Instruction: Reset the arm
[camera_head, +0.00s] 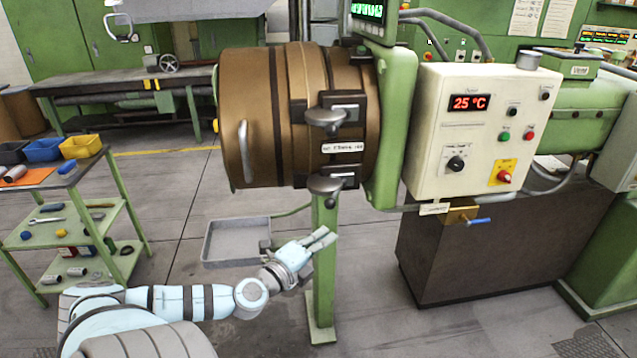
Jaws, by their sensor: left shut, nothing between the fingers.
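My left arm (185,302) comes in from the lower left and reaches to the right. My left gripper (322,238) is in front of the green support post of the machine, below the brown barrel. Its fingers lie close together and hold nothing. Whether it touches the post cannot be told from this view. My right gripper is not in view.
The green extruder has a brown barrel (262,115) with a handle and a control box (480,130) reading 25 °C. A green tool cart (75,215) stands at left. Floor between is clear.

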